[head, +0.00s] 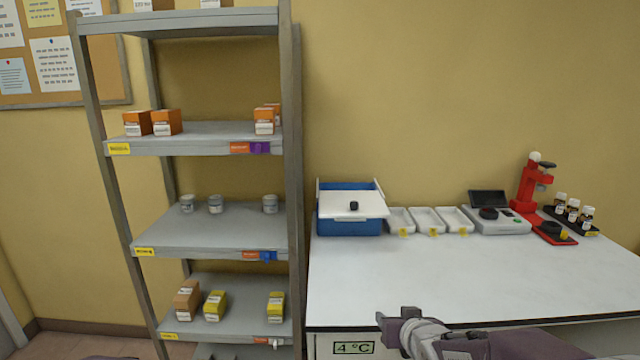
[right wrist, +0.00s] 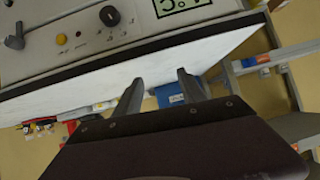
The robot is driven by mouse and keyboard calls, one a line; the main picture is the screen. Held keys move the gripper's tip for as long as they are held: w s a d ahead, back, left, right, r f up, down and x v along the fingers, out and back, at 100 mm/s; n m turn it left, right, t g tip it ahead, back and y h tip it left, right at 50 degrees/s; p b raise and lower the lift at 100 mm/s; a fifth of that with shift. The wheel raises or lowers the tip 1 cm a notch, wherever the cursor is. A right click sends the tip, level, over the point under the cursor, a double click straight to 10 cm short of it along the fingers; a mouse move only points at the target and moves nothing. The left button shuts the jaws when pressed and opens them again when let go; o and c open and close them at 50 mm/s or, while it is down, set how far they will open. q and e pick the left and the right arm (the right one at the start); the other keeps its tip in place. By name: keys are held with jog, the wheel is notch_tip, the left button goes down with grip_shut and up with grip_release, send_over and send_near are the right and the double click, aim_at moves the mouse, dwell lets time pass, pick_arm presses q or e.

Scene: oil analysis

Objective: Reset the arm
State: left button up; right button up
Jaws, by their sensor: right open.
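My right gripper (head: 390,318) is in front of the white table's front edge in the head view, with its arm coming in from the lower right. It is open and empty. In the right wrist view its two fingers (right wrist: 158,90) stand apart, with the blue box (right wrist: 180,90) far beyond them. My left gripper is not in the head view.
A grey shelf (head: 215,235) with small boxes and jars stands left of the table (head: 420,275). On the table are a blue box with a white lid (head: 350,222), white trays (head: 428,220), a scale (head: 497,222), a red device (head: 530,190) and several bottles (head: 573,210). The table's front is clear.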

jog(key=s+d+f+g, duration=0.1)
jog(key=s+f+g, duration=0.45)
jog(key=s, duration=0.45)
jog(key=s+f+g, duration=0.4)
jog(key=s+f, duration=0.3)
jog(key=s, duration=0.3)
notch_tip(320, 180, up, 12)
jog(key=s+p, duration=0.2)
jog(key=p, duration=1)
jog(key=shift+g+h, duration=0.3)
jog(key=shift+g, duration=0.05)
